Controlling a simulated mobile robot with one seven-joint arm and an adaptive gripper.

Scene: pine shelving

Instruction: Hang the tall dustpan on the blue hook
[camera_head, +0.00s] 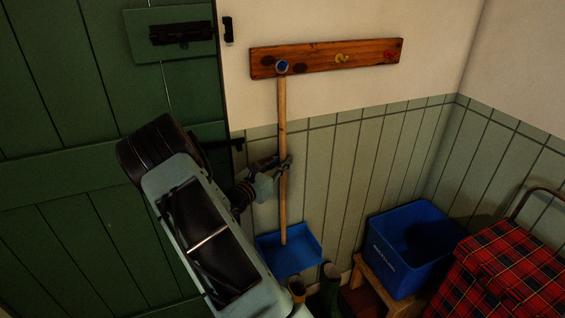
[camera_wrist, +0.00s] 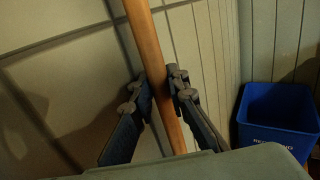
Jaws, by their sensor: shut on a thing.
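The tall dustpan has a long wooden handle (camera_head: 282,150) and a blue pan (camera_head: 290,254) at its lower end. It is upright against the panelled wall. The top of the handle is at the blue hook (camera_head: 282,67) on the left of the wooden rail; I cannot tell whether it hangs on the hook. My gripper (camera_head: 284,172) is around the middle of the handle and shut on it. The wrist view shows the handle (camera_wrist: 149,50) between both fingers (camera_wrist: 161,95). The pan is outside the wrist view.
The wooden rail (camera_head: 320,60) also bears a yellow hook (camera_head: 341,58) and a red hook (camera_head: 388,56). A blue crate (camera_head: 395,268) stands on a wooden bench at right, near a red tartan trolley (camera_head: 510,270). Boots (camera_head: 330,290) stand below the pan. A green door (camera_head: 70,200) is at left.

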